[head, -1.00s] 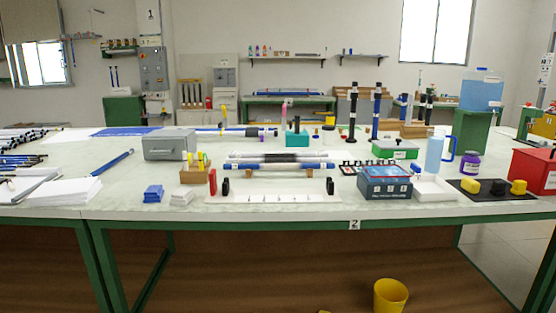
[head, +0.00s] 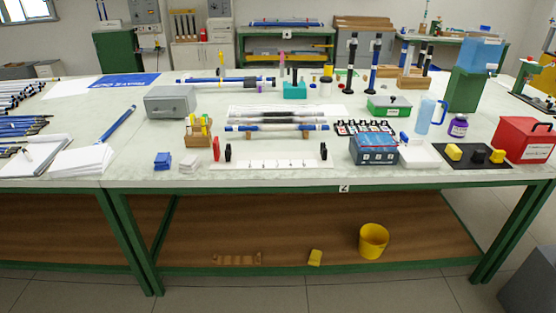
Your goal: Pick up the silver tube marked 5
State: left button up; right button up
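No marking 5 is readable on any tube, so I cannot tell which tube it is. Grey-and-black rods (head: 278,117) lie crosswise at the middle of the table (head: 230,172), on a white sheet. A blue-and-white rod (head: 277,127) lies in front of them on small brown supports. A long rod with blue and dark parts (head: 225,81) lies farther back. Two banded rods stand upright at the back right, one black and white (head: 351,62) and one blue (head: 373,66). Several more rods (head: 20,127) lie at the left edge. Neither of my grippers is in view.
A white strip with black and red end pieces (head: 275,164) lies near the front edge. A grey box (head: 171,102), a blue box (head: 374,149), a green case (head: 388,106) and a red box (head: 524,142) stand around. A yellow bin (head: 373,241) is on the lower shelf.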

aim_at(297, 120)
jog(key=i+j+z, duration=0.4)
jog(key=i, duration=0.4)
jog(key=i+j+z, duration=0.35)
jog(key=i+j, duration=0.4)
